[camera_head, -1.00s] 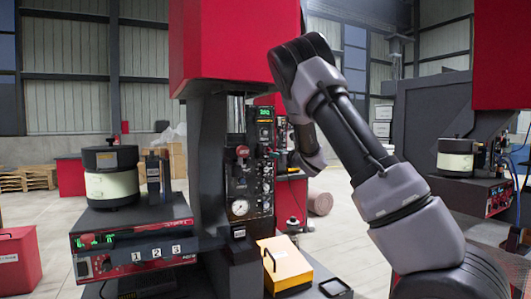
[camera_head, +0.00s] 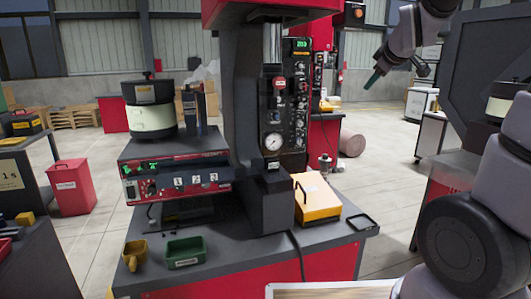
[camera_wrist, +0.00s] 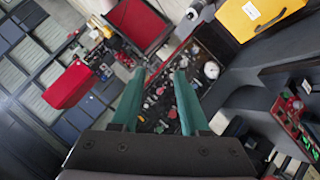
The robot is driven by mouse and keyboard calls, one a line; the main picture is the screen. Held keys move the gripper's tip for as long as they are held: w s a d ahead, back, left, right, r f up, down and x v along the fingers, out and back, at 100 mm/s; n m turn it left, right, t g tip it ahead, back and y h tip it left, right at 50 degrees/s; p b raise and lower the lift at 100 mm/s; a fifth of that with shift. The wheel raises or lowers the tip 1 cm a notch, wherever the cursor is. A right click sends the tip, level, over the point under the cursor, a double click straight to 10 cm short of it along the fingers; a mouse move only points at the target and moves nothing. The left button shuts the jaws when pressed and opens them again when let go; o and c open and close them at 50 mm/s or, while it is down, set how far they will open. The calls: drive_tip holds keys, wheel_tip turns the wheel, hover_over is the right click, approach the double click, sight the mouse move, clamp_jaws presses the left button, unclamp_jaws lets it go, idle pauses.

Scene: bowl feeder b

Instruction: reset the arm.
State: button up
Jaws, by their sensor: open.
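My gripper (camera_wrist: 158,82) is open, and its two teal fingers stand apart in the wrist view with nothing between them. The head view shows a teal fingertip (camera_head: 375,79) high at the right, pointing down and left. My arm is at the right edge, apart from the workstation, and its upper part leaves the picture. Behind the fingers, the wrist view shows the control panel (camera_wrist: 165,103) with knobs and a gauge.
A red bin (camera_head: 71,187) stands at left. Open floor lies between the workstation and the right-hand machine.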

drive_tip(key=s+a+m+g, duration=0.1)
drive_tip(key=s+m, duration=0.3)
drive_tip(key=s, duration=0.4)
drive_tip(key=s+a+f+m+g+y, duration=0.1)
drive_tip(key=s+a+m, duration=0.3)
drive_tip(key=s, duration=0.4)
drive_tip(key=s+a+f+m+g+y, duration=0.1)
drive_tip(key=s+a+m+g, duration=0.1)
drive_tip(key=s+m, duration=0.3)
drive_tip(key=s, duration=0.4)
drive_tip(key=shift+a+f, duration=0.2)
drive_tip(key=shift+a, duration=0.05)
